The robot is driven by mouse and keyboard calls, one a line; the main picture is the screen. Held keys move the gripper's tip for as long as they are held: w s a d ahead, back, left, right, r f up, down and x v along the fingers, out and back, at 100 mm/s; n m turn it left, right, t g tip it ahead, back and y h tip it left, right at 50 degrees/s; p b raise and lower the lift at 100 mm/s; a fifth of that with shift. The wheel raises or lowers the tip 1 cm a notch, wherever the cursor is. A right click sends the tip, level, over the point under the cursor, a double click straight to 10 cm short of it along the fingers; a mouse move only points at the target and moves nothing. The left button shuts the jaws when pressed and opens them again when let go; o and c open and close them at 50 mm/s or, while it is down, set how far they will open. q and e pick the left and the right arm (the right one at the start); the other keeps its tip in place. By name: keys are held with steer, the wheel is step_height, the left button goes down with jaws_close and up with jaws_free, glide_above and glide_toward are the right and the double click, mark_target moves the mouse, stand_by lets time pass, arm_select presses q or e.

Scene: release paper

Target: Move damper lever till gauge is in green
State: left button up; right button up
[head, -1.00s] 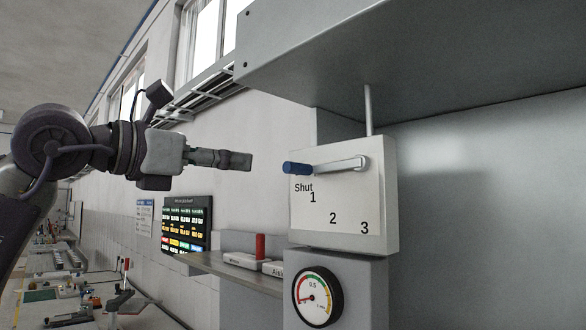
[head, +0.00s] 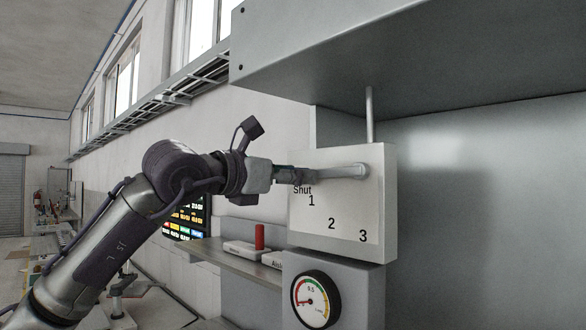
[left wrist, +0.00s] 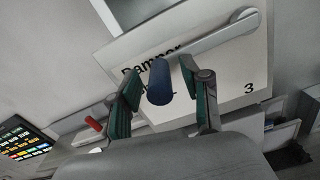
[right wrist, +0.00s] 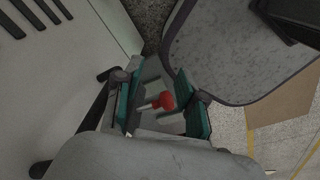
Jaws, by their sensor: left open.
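The damper lever (head: 340,171) is a grey arm on a white box face marked Shut, 1, 2, 3 (head: 332,212). It points left, at Shut. Its blue handle (left wrist: 160,82) shows in the left wrist view. My left gripper (head: 302,174) is open with its fingers on either side of the handle, a visible gap beside it; in the head view it hides the handle. The round gauge (head: 315,300) hangs below the box, its needle in the red zone at lower left. My right gripper (right wrist: 162,95) is open, away from the lever.
A grey hood (head: 420,50) overhangs the box. A shelf (head: 235,263) below left bears a red upright handle (head: 259,237). A dark display board (head: 186,222) is on the wall.

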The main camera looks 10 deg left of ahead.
arm_select(q)
jaws_close()
stand_by(0.3)
steer(key=f+n+b, duration=0.1)
steer(key=b, duration=0.2)
steer(key=f+n+b, duration=0.1)
steer(key=f+b, duration=0.1)
steer(key=b, duration=0.1)
steer(key=shift+s+d+f+n, duration=0.1)
steer(key=shift+s+d+n, duration=0.1)
steer(key=shift+n, duration=0.1)
steer(key=shift+f+n+b, duration=0.15)
steer(key=shift+n+b, duration=0.25)
steer(key=shift+b, duration=0.15)
jaws_free()
